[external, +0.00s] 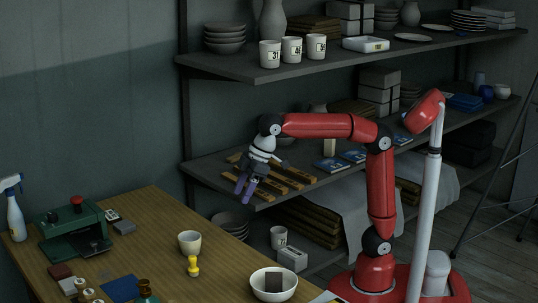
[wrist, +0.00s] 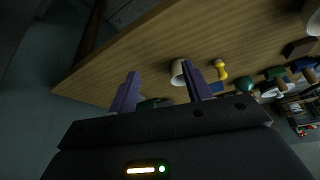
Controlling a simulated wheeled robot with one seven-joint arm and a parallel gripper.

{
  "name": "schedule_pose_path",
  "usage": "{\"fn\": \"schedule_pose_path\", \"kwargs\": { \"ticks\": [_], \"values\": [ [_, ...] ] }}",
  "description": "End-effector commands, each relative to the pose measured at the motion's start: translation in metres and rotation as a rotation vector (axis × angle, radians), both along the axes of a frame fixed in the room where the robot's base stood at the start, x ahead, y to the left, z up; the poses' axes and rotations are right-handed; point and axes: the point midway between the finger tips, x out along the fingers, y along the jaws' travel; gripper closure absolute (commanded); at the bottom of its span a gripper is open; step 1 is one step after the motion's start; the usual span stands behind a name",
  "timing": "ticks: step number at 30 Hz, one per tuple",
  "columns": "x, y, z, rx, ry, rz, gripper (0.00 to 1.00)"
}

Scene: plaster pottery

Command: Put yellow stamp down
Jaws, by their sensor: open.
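The yellow stamp (external: 193,266) stands upright on the wooden table (external: 150,215), just in front of a cream cup (external: 190,242). My gripper (external: 245,189) is open and empty, raised above and to the right of the stamp, near the table's right edge. In the wrist view the yellow stamp (wrist: 219,70) is on the table to the right of my gripper's purple fingers (wrist: 160,92), apart from them. The cup (wrist: 177,73) shows between the fingertips, beyond them.
A white bowl with a dark block (external: 274,284) is at the table's front right. A green machine (external: 75,232), a spray bottle (external: 14,212) and a blue pad (external: 120,288) are on the left. Shelves with crockery (external: 270,54) stand behind my arm.

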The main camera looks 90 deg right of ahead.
Motion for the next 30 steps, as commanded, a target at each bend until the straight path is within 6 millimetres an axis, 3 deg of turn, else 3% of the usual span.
{"fn": "schedule_pose_path", "kwargs": {
  "ticks": [1,6,12,15,20,30],
  "values": [
    [-0.024,-0.027,-0.006,0.002,-0.007,-0.051,0.51],
    [-0.100,-0.095,-0.051,0.013,-0.028,-0.215,0.51],
    [-0.179,-0.142,-0.119,0.026,-0.046,-0.371,0.51],
    [-0.202,-0.153,-0.144,0.031,-0.052,-0.416,0.51],
    [-0.217,-0.158,-0.162,0.035,-0.054,-0.445,0.51],
    [-0.218,-0.158,-0.163,0.034,-0.052,-0.446,0.51]
  ]
}}
